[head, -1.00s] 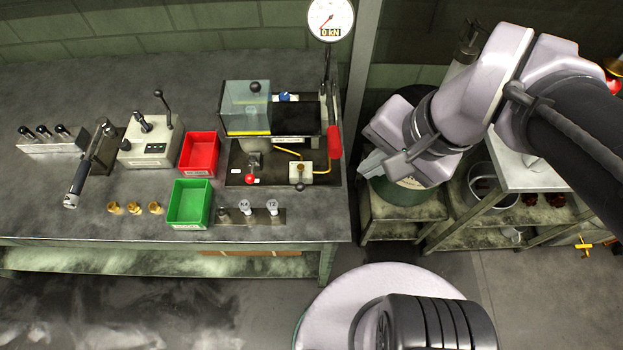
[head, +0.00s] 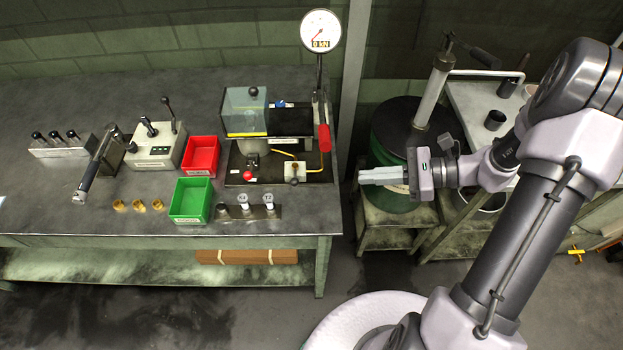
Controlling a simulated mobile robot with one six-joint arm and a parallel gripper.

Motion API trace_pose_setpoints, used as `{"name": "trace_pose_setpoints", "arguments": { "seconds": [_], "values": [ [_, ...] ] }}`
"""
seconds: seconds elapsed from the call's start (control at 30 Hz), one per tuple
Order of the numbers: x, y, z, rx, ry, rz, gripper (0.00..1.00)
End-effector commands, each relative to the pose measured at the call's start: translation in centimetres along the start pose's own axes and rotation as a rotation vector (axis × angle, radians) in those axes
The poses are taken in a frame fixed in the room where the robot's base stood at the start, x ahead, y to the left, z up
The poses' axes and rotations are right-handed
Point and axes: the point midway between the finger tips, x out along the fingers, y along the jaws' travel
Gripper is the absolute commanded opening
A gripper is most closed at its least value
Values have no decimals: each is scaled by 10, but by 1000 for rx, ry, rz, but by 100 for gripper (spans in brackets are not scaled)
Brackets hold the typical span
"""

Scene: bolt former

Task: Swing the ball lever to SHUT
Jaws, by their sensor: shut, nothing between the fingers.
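A small pale valve block (head: 296,170) sits at the front right of the dark press plate, with a short dark ball-ended lever (head: 294,181) pointing toward the front. A red ball knob (head: 248,175) stands to its left on the same plate. The lever's SHUT mark is too small to read, and I cannot tell its setting. My gripper (head: 370,176) is shut and empty, pointing left. In the picture it is right of the valve block and the bench edge, apart from both.
A clear guard box (head: 246,108), a red-handled pump lever (head: 324,137) and a dial gauge (head: 320,30) stand around the press. Red (head: 201,152) and green (head: 190,200) bins are left of it. A dark green drum (head: 392,130) stands behind my gripper.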

Motion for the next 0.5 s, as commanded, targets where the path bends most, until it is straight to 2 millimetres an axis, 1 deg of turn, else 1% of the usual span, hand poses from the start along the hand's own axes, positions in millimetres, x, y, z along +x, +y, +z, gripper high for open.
{"name": "trace_pose_setpoints", "arguments": {
  "seconds": [0.07,0.17,0.5],
  "values": [
    [4,0,-1,-1,0,2,0],
    [18,0,-2,-1,0,4,0],
    [93,2,-3,-2,1,7,0]
  ]
}}
